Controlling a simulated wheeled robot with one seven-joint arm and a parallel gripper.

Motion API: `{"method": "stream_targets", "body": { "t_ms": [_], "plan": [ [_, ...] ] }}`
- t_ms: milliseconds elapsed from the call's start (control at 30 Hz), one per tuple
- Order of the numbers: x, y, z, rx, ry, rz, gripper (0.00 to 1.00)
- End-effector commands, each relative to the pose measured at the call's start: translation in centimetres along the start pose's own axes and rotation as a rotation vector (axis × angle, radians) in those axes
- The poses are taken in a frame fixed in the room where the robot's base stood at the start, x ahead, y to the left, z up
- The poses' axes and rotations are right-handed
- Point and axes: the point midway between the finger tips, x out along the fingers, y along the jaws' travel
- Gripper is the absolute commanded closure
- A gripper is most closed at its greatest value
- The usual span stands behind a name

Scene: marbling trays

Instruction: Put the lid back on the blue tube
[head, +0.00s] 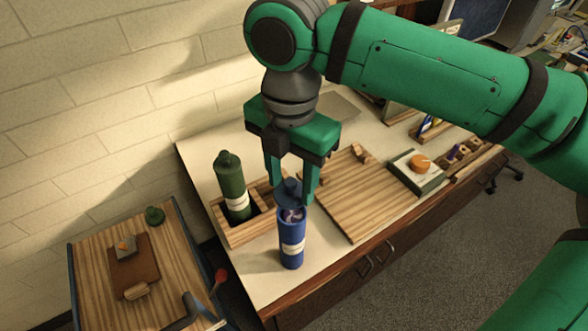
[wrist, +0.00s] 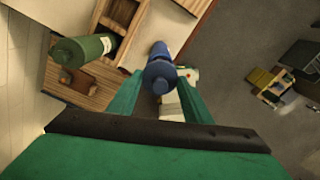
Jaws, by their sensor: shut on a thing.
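The blue tube (head: 292,247) stands upright on the table near its front edge, with a pale label and an open top showing something light inside. My gripper (head: 291,188) is shut on the dark blue lid (head: 289,191) and holds it right at the tube's mouth, slightly above or at its back rim; I cannot tell if they touch. In the wrist view the lid (wrist: 160,76) sits between my fingertips (wrist: 161,85), and it hides most of the tube below.
A green tube (head: 231,190) stands in a wooden rack (head: 243,234) left of the blue tube. A wooden board (head: 350,215) lies to the right, with a box bearing an orange knob (head: 419,163) beyond. A wooden side cart (head: 90,265) stands lower left, with a green lid (head: 154,215).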

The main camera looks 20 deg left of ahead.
Motion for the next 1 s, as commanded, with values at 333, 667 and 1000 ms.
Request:
{"method": "stream_targets", "body": {
  "t_ms": [333,667,1000],
  "plan": [
    [3.0,0.0,0.0,0.001,0.000,-0.001,0.76],
    [5.0,-0.3,0.2,0.007,0.001,0.000,0.76],
    [5.3,-0.1,0.1,0.003,0.000,0.000,0.76]
  ]
}}
